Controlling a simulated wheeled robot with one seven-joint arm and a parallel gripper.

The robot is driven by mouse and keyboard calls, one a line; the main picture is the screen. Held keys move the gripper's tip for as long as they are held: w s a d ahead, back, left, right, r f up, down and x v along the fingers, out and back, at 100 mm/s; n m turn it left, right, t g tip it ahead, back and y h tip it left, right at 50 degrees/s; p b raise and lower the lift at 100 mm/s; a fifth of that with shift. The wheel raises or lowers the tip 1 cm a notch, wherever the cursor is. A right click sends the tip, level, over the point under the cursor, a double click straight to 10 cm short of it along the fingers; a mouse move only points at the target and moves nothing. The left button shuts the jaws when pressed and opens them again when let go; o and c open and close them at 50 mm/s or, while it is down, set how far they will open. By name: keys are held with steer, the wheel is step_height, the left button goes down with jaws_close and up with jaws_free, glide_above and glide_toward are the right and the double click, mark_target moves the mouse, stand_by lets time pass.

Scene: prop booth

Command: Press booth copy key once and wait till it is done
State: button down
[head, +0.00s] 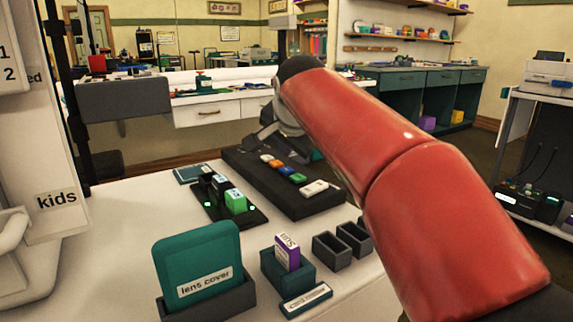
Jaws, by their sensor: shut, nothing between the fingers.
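A black key panel (320,205) lies on the white counter with a row of small coloured keys. No label is readable, so I cannot tell which is the copy key. My gripper (268,137) is shut and empty at the far end of the panel, beyond the orange key. My red arm covers the panel's far right side. I cannot tell whether the fingertips touch anything.
Left of the panel is a dark tray (247,218) with small black and green blocks. In front stand a teal lens cover (197,262) in a holder, a purple box (287,252) in a teal holder and two empty dark bins (331,249). A white sign stand (55,190) is at left.

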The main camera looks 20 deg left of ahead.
mark_target(287, 172)
steer(key=shift+r+p, duration=1.4)
steer(key=shift+r, duration=0.5)
steer(key=shift+f, duration=0.1)
